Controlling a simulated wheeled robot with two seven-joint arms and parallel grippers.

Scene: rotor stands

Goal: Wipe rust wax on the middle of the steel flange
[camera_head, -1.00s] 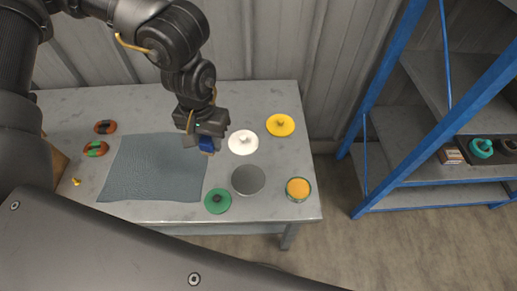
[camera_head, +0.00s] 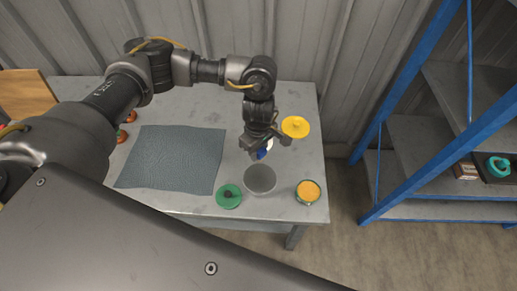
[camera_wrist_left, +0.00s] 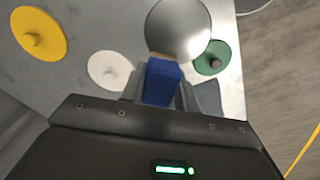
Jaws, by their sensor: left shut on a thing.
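The steel flange (camera_head: 260,178) is a flat grey disc on the table; it also shows at the top of the left wrist view (camera_wrist_left: 180,28). My left gripper (camera_head: 260,152) is shut on a blue block (camera_wrist_left: 162,82), with a tan edge at its far end. The block is just behind the flange in the head view, pointing down toward it. I cannot tell whether it touches the flange. A round tin with an orange top (camera_head: 308,191), perhaps the rust wax, stands right of the flange. My right gripper is not in view.
A green disc with a dark knob (camera_head: 229,196) lies left of the flange. A yellow disc (camera_head: 296,127) is behind, and a white one (camera_wrist_left: 108,69) is mostly hidden by my gripper. A grey-blue mat (camera_head: 170,158) covers the middle. A blue-framed shelf (camera_head: 420,150) stands right.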

